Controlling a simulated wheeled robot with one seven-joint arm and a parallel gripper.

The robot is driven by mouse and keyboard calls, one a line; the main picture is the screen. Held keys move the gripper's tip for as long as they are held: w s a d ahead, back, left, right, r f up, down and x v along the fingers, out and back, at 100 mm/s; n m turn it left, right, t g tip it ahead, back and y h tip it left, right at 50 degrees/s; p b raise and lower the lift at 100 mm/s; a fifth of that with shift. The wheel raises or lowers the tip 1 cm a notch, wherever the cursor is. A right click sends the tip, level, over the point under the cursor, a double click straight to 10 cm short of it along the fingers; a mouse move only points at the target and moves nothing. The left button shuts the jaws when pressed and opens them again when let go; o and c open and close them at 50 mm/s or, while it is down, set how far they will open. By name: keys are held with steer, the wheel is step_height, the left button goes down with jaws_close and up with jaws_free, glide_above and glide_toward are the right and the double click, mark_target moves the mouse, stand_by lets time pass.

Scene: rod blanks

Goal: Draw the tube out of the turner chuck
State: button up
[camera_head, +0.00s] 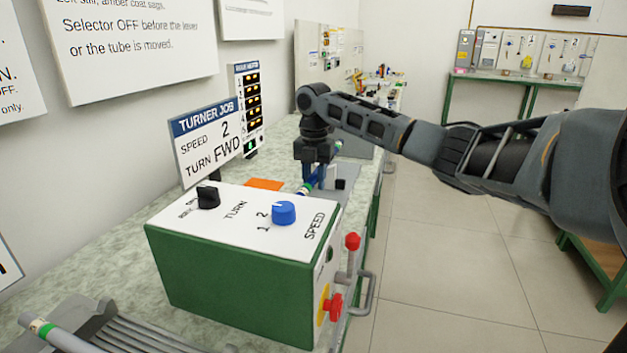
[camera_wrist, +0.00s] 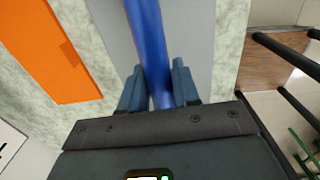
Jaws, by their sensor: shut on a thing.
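My gripper (camera_head: 316,181) is over the bench behind the turner box, pointing down and shut on the blue tube (camera_head: 309,183). In the wrist view the blue tube (camera_wrist: 148,40) runs between the two fingers of my gripper (camera_wrist: 158,90). The tube's near end shows a green and pale band in the head view. The turner (camera_head: 235,290) is a green box with a white top, a black selector knob (camera_head: 208,196), a blue speed knob (camera_head: 284,212) and a red-knobbed lever (camera_head: 352,242). The chuck is hidden, so I cannot tell whether the tube is in it.
An orange pad (camera_head: 263,184) lies left of the tube. A "TURNER JOB" sign (camera_head: 207,140) reads speed 2, turn FWD. A grey rack (camera_head: 125,335) with a pale tube (camera_head: 60,337) stands front left. The floor right of the bench is clear.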

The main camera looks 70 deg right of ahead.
steer(key=shift+r, duration=0.1)
steer(key=shift+r+p, duration=3.6)
steer(key=shift+r, duration=0.8)
